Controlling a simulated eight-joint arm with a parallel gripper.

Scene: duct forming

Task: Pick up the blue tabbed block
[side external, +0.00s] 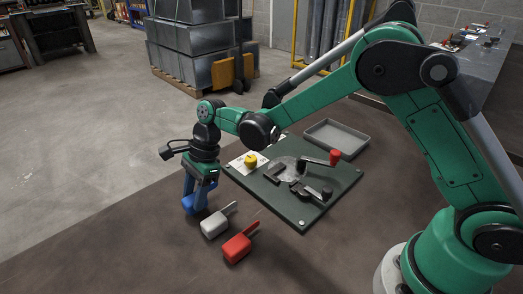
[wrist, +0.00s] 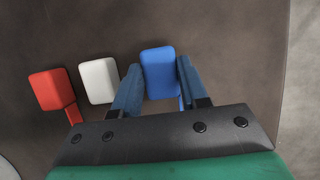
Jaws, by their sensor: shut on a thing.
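The blue tabbed block (wrist: 160,72) sits between the two fingers of my gripper (wrist: 160,85) in the wrist view. Its thin tab points toward the gripper body and is partly hidden. In the side view the blue block (side external: 199,208) shows low between the fingers of my gripper (side external: 196,198), which points straight down. My gripper is shut on the block. Whether the block touches the table or is just above it, I cannot tell.
A white tabbed block (side external: 214,225) and a red tabbed block (side external: 238,247) lie beside it on the brown table. A dark green board (side external: 300,212) carries a red-knobbed lever (side external: 335,157) and a yellow knob (side external: 250,160). A grey tray (side external: 335,139) stands behind.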

